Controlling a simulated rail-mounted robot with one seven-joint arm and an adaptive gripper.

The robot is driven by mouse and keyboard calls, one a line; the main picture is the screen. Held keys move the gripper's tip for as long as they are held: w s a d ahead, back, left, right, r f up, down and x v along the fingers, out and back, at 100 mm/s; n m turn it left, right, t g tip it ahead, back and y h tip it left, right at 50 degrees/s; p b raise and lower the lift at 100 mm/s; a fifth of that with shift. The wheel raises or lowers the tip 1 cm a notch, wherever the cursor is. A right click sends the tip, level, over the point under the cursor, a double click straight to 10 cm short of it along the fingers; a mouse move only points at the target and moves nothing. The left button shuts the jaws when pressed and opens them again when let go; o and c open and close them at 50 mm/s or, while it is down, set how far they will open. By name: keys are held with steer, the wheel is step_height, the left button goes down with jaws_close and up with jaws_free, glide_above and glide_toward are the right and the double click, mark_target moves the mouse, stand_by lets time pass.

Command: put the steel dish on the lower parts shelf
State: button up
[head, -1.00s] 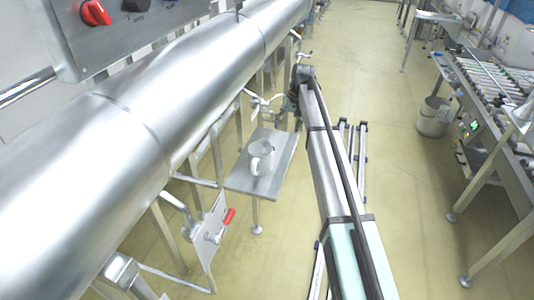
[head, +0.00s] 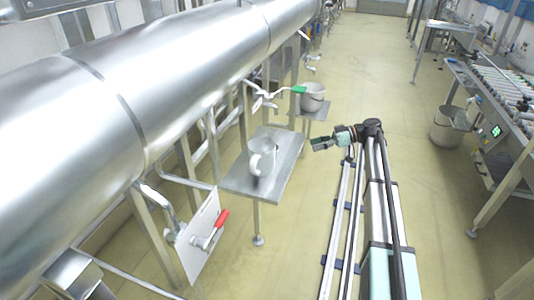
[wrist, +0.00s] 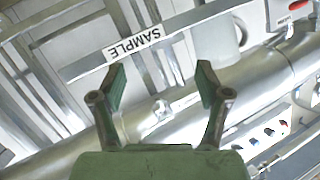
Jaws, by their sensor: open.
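I cannot make out a steel dish in either view. No shelf here is clearly the lower parts shelf. My gripper (head: 318,144) is at the end of my arm in the head view, pointing left, to the right of a small steel table (head: 283,183). In the wrist view my gripper (wrist: 160,88) has its two green-padded fingers spread wide, with nothing between them. Beyond them show a bar with a SAMPLE label (wrist: 134,43) and shiny pipework.
A grey jug (head: 262,158) stands on the small table. A pail (head: 312,97) stands on a smaller stand behind. A large steel pipe (head: 150,80) runs along the left, with a red-handled valve (head: 209,236) below. A roller conveyor (head: 490,82) and bin (head: 449,126) stand right.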

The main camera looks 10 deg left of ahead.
mark_target(283, 152)
steer(key=a+n, duration=0.1)
steer(key=a, duration=0.3)
steer(key=s+a+n, duration=0.1)
steer(key=a, duration=0.3)
steer(key=s+a+n+y, duration=0.1)
steer(key=a+n, duration=0.1)
steer(key=a, duration=0.2)
steer(key=shift+s+a+f, duration=0.1)
steer(key=shift+a+f, duration=0.1)
steer(key=shift+r+x, duration=0.2)
steer(key=shift+x, duration=2.45)
steer(key=c, duration=0.9)
